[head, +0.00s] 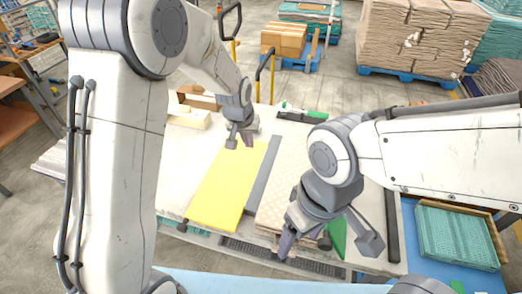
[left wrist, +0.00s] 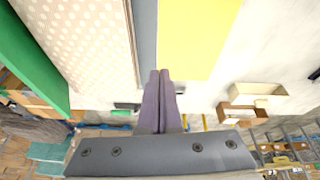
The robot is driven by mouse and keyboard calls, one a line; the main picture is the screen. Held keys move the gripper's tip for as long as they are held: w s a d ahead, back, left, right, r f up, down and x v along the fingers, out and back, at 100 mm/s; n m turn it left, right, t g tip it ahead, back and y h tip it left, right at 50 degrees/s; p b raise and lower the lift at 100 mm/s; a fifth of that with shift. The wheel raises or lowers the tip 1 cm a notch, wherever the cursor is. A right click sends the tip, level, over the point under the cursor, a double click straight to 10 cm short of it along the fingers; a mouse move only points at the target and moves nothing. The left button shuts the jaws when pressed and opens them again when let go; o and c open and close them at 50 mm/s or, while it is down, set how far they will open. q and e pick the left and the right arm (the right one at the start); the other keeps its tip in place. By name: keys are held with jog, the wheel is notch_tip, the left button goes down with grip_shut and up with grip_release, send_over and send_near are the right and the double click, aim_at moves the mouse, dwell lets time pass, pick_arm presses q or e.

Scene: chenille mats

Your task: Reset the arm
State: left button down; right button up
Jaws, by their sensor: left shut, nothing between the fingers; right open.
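My left gripper (head: 239,141) hangs over the far end of the yellow mat (head: 224,190). In the left wrist view its two fingers (left wrist: 160,76) are shut together with nothing between them. My right gripper (head: 327,247) is over the near end of the beige dotted mat (head: 284,178). Its fingers are spread wide, and I see nothing held in them. The right arm and wrist hide part of the dotted mat and the green sheet (head: 338,240).
A grey strip (head: 262,176) lies between the mats on the pale table. Open cardboard boxes (head: 198,97) stand at the table's far left. A teal crate (head: 457,236) sits at the right. Loaded pallets (head: 420,40) stand on the floor behind.

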pick_arm(q)
jog(key=s+d+r+m+g, duration=0.1)
jog(key=s+d+r+m, duration=0.15)
jog(key=s, duration=0.55)
jog(key=s+d+r+m+g, duration=0.1)
jog(key=s+d+r, duration=0.25)
jog(key=s, duration=0.55)
pick_arm(e)
jog(key=shift+f, duration=0.3)
grip_shut()
pick_arm(q)
jog(key=s+a+r+m+g, duration=0.1)
jog(key=s+a+m, duration=0.1)
jog(key=s, duration=1.3)
jog(key=shift+a+r+m+g, duration=0.2)
jog(key=shift+r+m+g, duration=0.15)
jog(key=shift+m+g, duration=0.1)
jog(key=shift+d, duration=0.15)
pick_arm(e)
jog(key=shift+d, duration=0.1)
